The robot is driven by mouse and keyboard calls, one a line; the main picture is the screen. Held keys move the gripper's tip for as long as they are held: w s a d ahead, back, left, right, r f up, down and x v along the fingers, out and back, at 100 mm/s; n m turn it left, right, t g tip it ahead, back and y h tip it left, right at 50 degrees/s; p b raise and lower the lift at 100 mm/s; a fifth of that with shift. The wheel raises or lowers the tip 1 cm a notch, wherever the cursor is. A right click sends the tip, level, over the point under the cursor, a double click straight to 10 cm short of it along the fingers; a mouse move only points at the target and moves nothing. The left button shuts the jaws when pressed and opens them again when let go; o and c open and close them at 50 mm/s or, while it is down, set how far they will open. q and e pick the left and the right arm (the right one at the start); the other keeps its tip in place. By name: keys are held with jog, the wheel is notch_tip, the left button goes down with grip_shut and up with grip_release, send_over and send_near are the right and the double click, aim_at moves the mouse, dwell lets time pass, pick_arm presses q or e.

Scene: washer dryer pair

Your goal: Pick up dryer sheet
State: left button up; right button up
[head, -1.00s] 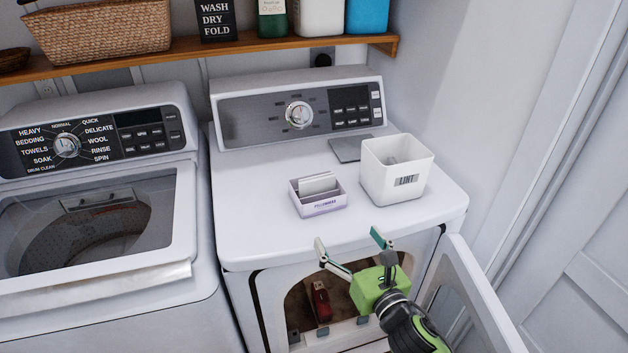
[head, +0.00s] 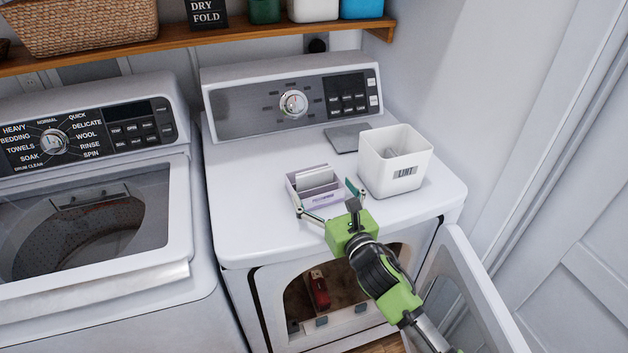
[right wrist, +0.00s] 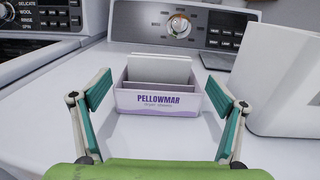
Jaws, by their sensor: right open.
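The dryer sheets stand upright in a small white and purple box marked PELLOWMAR (head: 326,198) on top of the dryer. The top sheet (head: 313,177) sticks up above the box rim, and it also shows in the right wrist view (right wrist: 158,68). My right gripper (head: 328,202) is open, low over the dryer top in front of the box. In the right wrist view its two teal-padded fingers (right wrist: 162,106) are spread to the left and right of the box, with nothing between them but the box beyond. My left gripper is not in view.
A white LINT bin (head: 394,165) stands close on the right of the box. A flat grey piece (head: 346,138) lies behind. The dryer door (head: 462,290) hangs open at the lower right. A washer (head: 95,215) stands on the left.

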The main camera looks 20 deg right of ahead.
aim_at(316, 178)
jog(key=shift+w+r, duration=0.15)
jog(key=shift+w, duration=0.1)
jog(key=w, duration=0.1)
jog(key=w+p, duration=0.1)
jog(key=w, duration=0.2)
jog(key=shift+a+r+p, duration=0.1)
jog(key=shift+a+p, duration=0.15)
jog(key=shift+p, duration=0.05)
jog(key=shift+w, duration=0.3)
jog(key=shift+s, duration=0.1)
jog(key=c, duration=0.8)
